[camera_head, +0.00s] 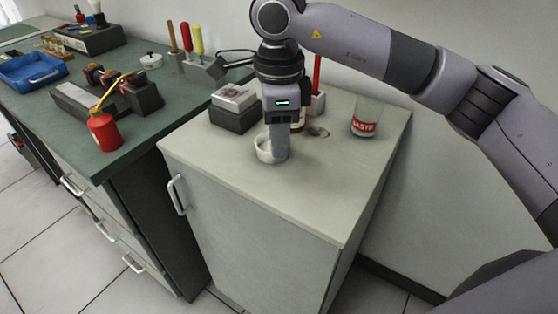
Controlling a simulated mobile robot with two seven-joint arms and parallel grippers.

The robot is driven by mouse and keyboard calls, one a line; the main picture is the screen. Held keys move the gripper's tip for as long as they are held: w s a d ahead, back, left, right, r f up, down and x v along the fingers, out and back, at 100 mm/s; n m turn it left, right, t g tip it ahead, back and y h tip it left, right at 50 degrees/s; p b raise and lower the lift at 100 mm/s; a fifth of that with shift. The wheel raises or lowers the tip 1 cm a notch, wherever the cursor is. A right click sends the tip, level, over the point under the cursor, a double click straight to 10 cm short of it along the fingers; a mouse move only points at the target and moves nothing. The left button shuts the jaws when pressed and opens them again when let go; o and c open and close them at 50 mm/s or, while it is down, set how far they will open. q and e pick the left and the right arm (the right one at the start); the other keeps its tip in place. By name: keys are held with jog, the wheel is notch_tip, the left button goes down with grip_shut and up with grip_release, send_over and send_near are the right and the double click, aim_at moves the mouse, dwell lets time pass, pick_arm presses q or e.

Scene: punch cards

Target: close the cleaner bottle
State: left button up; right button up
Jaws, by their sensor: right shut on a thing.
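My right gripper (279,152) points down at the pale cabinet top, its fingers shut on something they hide. A round white dish (264,152) is at its fingertips, partly covered by them; I cannot tell whether they touch it. Just behind the gripper a small brownish bottle (298,122) shows only in part. It may be the cleaner bottle; its top is hidden by the gripper. A small flat round grey thing (318,132) lies to its right; I cannot tell if it is a cap. My left gripper is not in view.
A clear jar with a red label (366,120) stands at the back right of the cabinet top (310,195). A grey box (234,112) stands at its back left. The front is clear. The green bench (60,125) at left holds a red oil can (103,132) and tools.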

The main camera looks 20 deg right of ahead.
notch_tip(320, 180, up, 12)
jog(key=shift+f, duration=0.15)
jog(key=shift+s+f, duration=0.1)
dwell(0.4)
